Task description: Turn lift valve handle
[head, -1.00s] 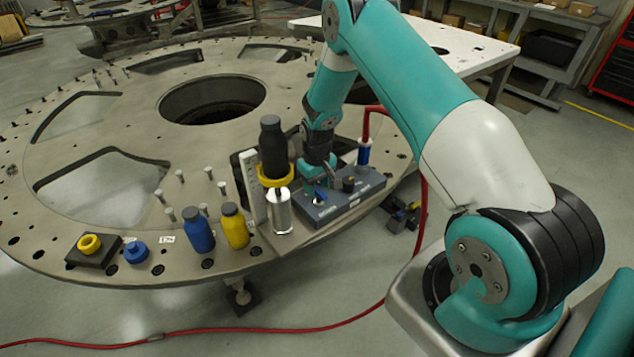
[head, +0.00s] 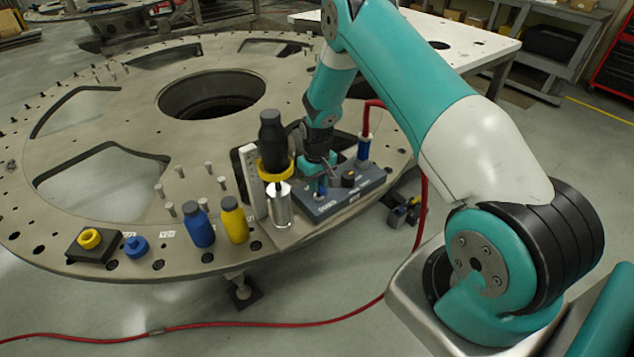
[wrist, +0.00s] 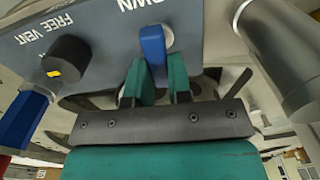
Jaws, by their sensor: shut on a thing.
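The grey valve box (head: 342,199) sits at the front edge of the turret plate (head: 120,262). Its blue lever handle (head: 321,189) is mostly hidden by my gripper (head: 320,178) in the head view. In the wrist view the blue handle (wrist: 153,45) stands out from the panel next to lettering that ends in "WN". The green fingers of my gripper (wrist: 155,85) are shut on its lower end, one on each side. A black knob (wrist: 66,60) marked "FREE VENT" is to the left.
A blue hose fitting (head: 364,148) with a red hose is behind right. Blue (head: 198,226) and yellow (head: 234,220) bottles stand further left.

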